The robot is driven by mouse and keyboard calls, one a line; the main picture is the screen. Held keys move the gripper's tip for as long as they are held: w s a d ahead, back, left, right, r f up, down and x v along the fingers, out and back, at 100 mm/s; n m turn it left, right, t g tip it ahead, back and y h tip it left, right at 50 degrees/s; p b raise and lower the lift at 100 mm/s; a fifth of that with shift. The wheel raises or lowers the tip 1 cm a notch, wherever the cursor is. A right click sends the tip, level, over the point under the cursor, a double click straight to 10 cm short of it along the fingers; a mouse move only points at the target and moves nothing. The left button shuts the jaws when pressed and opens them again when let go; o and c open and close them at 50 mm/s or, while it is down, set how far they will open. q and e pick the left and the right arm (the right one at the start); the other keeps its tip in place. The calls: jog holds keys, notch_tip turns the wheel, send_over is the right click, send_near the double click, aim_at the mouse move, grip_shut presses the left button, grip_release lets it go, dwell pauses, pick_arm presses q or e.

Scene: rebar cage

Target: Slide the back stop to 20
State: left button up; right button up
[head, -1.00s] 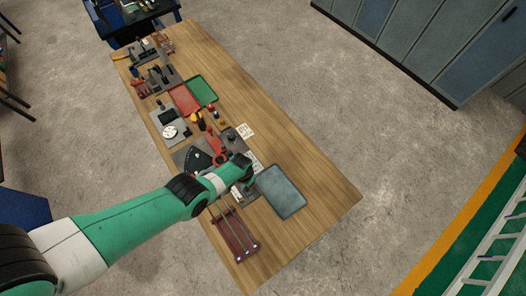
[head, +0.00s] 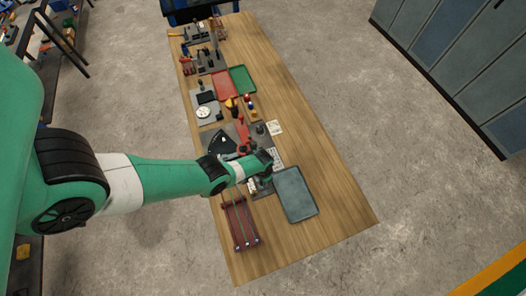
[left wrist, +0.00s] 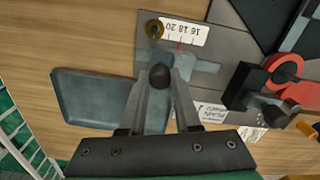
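A white scale strip (left wrist: 184,32) marked 16, 18 and 20 lies on a grey plate (left wrist: 205,73) in the left wrist view. A thin red line shows at its lower edge; its exact reading is unclear. A brass knob (left wrist: 154,28) is at the strip's left end. A dark round knob (left wrist: 159,76) stands below the strip. My left gripper (left wrist: 164,68) has its fingers on either side of this knob; whether they press on it I cannot tell. In the head view the left gripper (head: 266,165) is over the fixture, mostly hiding it. My right gripper is out of view.
A blue-grey tray (head: 296,194) lies right of the fixture. A dark red rack (head: 240,222) is at the near end. The bench's right side (head: 320,155) is clear.

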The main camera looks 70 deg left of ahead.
pick_arm(q)
grip_shut()
jog(key=shift+w, duration=0.1)
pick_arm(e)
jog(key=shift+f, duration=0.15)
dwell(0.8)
